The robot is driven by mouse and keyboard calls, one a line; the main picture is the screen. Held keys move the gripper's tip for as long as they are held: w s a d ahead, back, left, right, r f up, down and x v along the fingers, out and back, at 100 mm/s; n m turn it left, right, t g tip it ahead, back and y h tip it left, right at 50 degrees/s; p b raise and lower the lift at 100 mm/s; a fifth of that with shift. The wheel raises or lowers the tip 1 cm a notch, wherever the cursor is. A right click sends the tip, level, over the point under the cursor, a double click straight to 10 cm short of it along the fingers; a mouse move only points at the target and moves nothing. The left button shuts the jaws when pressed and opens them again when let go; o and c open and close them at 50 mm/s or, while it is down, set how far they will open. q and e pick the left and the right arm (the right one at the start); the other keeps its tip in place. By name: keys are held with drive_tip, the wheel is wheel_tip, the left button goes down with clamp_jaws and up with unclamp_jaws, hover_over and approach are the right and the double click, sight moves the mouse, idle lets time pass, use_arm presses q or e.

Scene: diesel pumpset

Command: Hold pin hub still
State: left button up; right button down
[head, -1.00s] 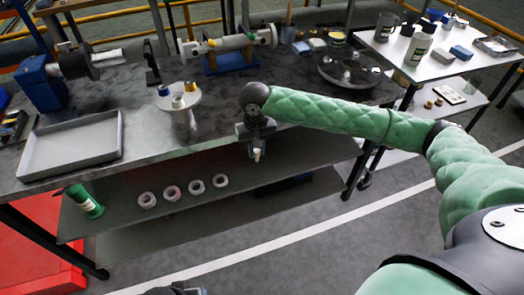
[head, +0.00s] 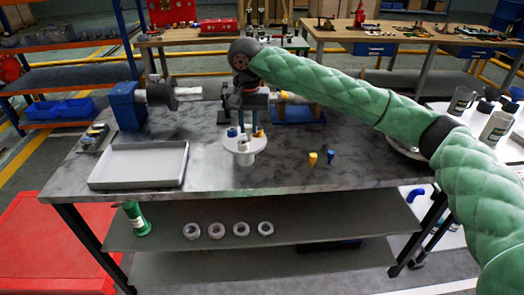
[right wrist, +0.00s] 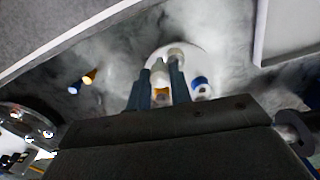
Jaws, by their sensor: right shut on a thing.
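The pin hub is a round white disc (head: 244,149) on the bench, upright, with pins standing on it. A blue pin (right wrist: 199,87) and a yellow one (right wrist: 161,99) show on the disc in the right wrist view. My right gripper (head: 247,128) comes down from above onto the hub. In the right wrist view its two dark fingers (right wrist: 160,82) are shut around a pale part near the hub's middle; the exact contact is partly hidden. My left gripper is not in view.
An empty grey tray (head: 138,183) lies to the left. A blue vise (head: 126,105) is behind it. Several pale rings (head: 217,230) sit on the lower shelf.

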wheel_tip(320, 180, up, 5)
drive_tip(key=w+a, duration=0.2)
drive_tip(key=shift+r+n, duration=0.15)
drive_tip(key=shift+n, duration=0.15)
drive_tip(key=shift+w+f, duration=0.1)
drive_tip(key=shift+f, duration=1.2)
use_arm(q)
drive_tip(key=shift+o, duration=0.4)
